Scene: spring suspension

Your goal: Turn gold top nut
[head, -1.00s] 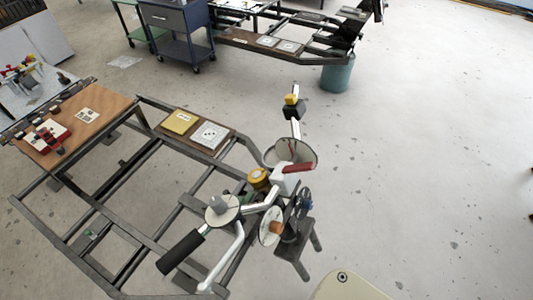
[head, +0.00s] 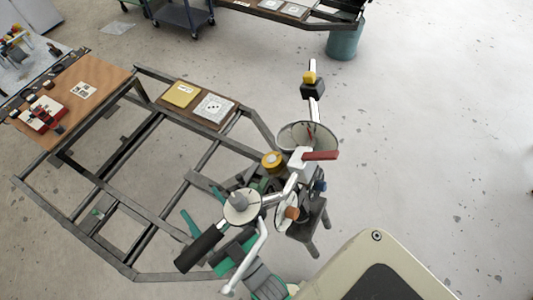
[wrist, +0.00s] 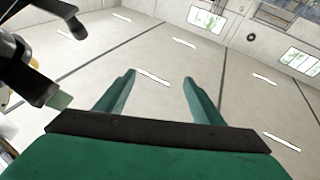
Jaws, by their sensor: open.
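A gold round piece (head: 272,161), which looks like the gold top nut, sits at the upper left of the spring suspension assembly in the head view. My gripper (head: 201,208) is green and lies below and left of it, apart from it, partly hidden behind a white disc (head: 242,207) and a black handle grip (head: 200,248). In the wrist view my gripper (wrist: 160,78) is open, with two green fingers spread and nothing between them.
White tubes and a red lever (head: 320,155) stand out around the assembly. A dark metal frame (head: 110,262) spreads left, with a brown board (head: 75,95) on it. A black and white part (wrist: 30,70) is close at left in the wrist view. Floor at right is clear.

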